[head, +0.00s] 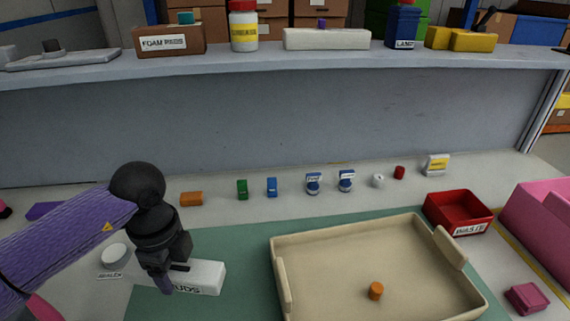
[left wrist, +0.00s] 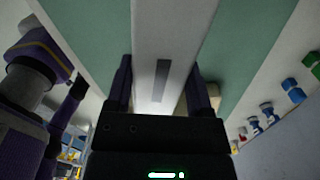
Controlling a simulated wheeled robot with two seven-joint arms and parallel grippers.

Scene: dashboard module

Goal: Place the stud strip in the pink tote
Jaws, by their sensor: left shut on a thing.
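The stud strip (head: 208,278) is a white block with dark lettering, partly hidden, at the lower left of the head view on the edge of the green mat. My left gripper (head: 174,274) is over its left part, pointing down and shut on it. In the left wrist view the white strip (left wrist: 172,30) runs between the two dark fingers of my left gripper (left wrist: 161,88). I cannot tell if the strip is clear of the table. The pink tote (head: 542,228) is at the right edge of the head view, cut off. My right gripper is not clearly seen in either view.
A beige tray (head: 335,275) with an orange cylinder (head: 376,291) stands between the strip and the tote. A red waste bin (head: 458,213) and a small pink box (head: 527,298) are near the tote. Several small parts line the back, below a loaded shelf (head: 270,65). A white disc (head: 114,254) lies left.

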